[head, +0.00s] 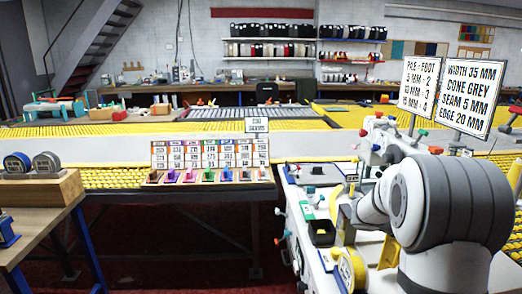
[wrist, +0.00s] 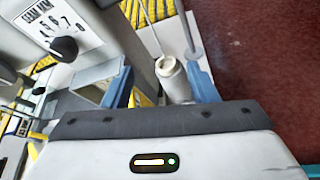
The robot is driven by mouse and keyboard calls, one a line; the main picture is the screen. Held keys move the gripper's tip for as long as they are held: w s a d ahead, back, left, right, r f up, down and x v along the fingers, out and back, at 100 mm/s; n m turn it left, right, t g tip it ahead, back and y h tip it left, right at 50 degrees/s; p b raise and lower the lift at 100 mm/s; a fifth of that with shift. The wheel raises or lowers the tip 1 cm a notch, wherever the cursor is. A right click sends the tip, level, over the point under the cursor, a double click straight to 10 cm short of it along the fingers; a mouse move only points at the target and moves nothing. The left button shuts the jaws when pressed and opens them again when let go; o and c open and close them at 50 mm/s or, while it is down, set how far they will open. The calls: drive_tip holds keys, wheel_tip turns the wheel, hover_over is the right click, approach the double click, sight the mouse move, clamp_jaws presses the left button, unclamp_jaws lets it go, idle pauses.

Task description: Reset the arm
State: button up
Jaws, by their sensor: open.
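My arm (head: 445,205) fills the right of the head view, folded over the white sewing machine bench. My gripper is hard to make out there behind the arm links. In the wrist view, my gripper (wrist: 162,82) shows two blue fingers set apart, above its dark and white body. A white cylinder with an open top (wrist: 172,78) appears between the fingers; I see no contact with them. A small light on the gripper body glows green.
Signs (head: 470,98) stand behind my arm. A row of coloured cards (head: 210,155) stands on the yellow table at centre. A yellow tape roll (head: 352,270) and black tray (head: 321,233) lie close to my arm. A wooden block with reels (head: 40,185) is at left.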

drive_tip(key=s+a+f+m+y+p, duration=0.1)
drive_tip(key=s+a+m+y, duration=1.2)
drive_tip(key=s+a, duration=1.2)
drive_tip(key=a+m, duration=0.3)
drive_tip(key=shift+s+a+f+m+y, duration=0.15)
drive_tip(key=shift+s+a+m+y, duration=0.15)
drive_tip(key=shift+a, duration=0.05)
drive_tip(key=shift+c, duration=0.3)
